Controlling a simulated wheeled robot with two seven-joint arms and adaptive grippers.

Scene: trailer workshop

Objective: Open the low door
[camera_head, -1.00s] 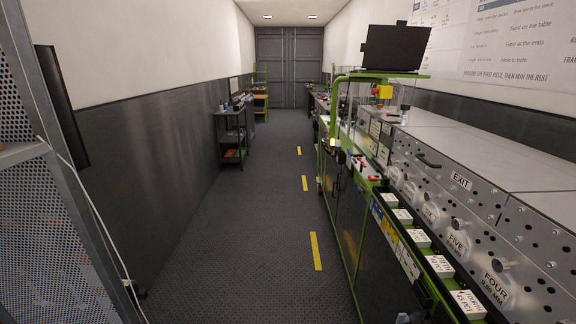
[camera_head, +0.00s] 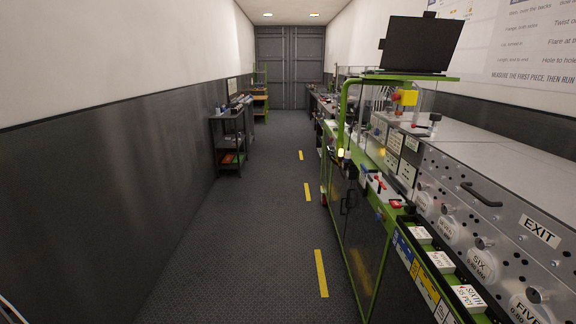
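A low door panel (camera_head: 369,250), dark and see-through, sits in the green frame under the machine on the right, facing the aisle. A black handle (camera_head: 347,203) shows on this low front. The panels look closed, but the steep angle makes it hard to tell where one door ends and another starts. Neither of my grippers is in view.
The aisle floor (camera_head: 240,250) is clear, with yellow dashes (camera_head: 321,273). The green-framed machine (camera_head: 475,180) lines the right side, with a tool ledge and labelled boxes. A grey shelf cart (camera_head: 231,140) stands by the left wall farther on.

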